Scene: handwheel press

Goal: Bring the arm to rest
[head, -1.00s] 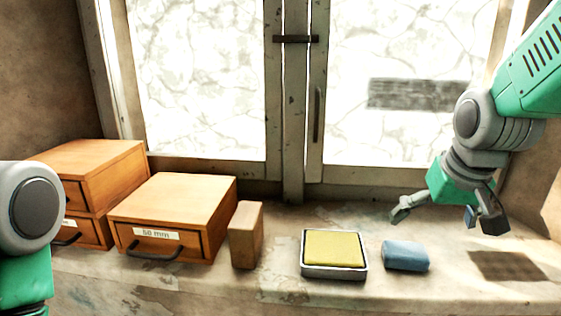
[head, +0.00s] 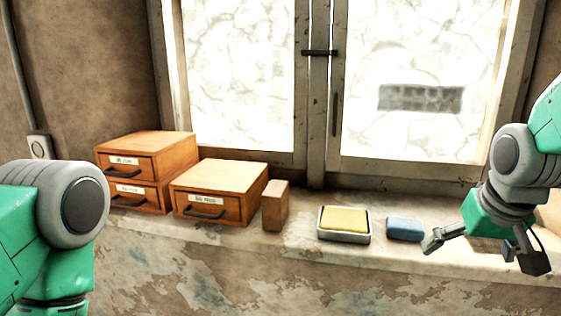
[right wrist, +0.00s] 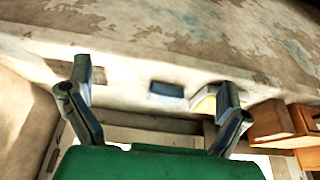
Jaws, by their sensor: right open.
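My right gripper (head: 487,252) is open and empty at the right of the head view, in front of the sill and to the right of the blue block. Its two spread fingers also show in the right wrist view (right wrist: 155,100), with nothing between them but the sill and the blue block beyond. My left arm (head: 60,215) shows at the left edge of the head view; its gripper is out of the picture.
On the window sill (head: 300,243) stand wooden drawer boxes (head: 222,177), a wooden block (head: 275,206), a metal tray with a yellow pad (head: 344,219) and a blue block (head: 405,229). A latched window (head: 318,110) is behind. The air before the sill is clear.

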